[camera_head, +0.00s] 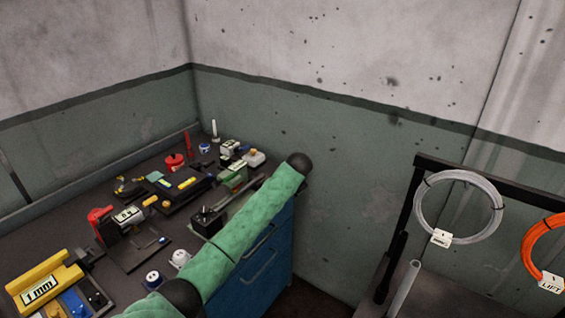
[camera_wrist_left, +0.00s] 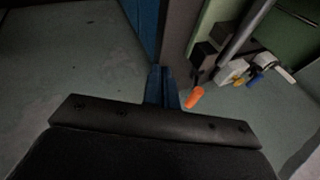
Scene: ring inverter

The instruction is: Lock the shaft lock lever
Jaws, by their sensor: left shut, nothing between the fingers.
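In the left wrist view a small lever with an orange tip (camera_wrist_left: 194,97) hangs from a dark block beside a grey rod (camera_wrist_left: 245,32). It looks like the shaft lock lever, but I cannot be sure. My left gripper (camera_wrist_left: 162,72) shows its blue fingers together and empty, just left of the orange tip and apparently apart from it. Neither gripper shows in the head view, and the orange tip cannot be made out there.
The bench holds a red-handled device (camera_head: 100,222), a yellow label block (camera_head: 42,282), a black case (camera_head: 178,186) and several small parts. Wire coils (camera_head: 425,205) hang from a rack at right.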

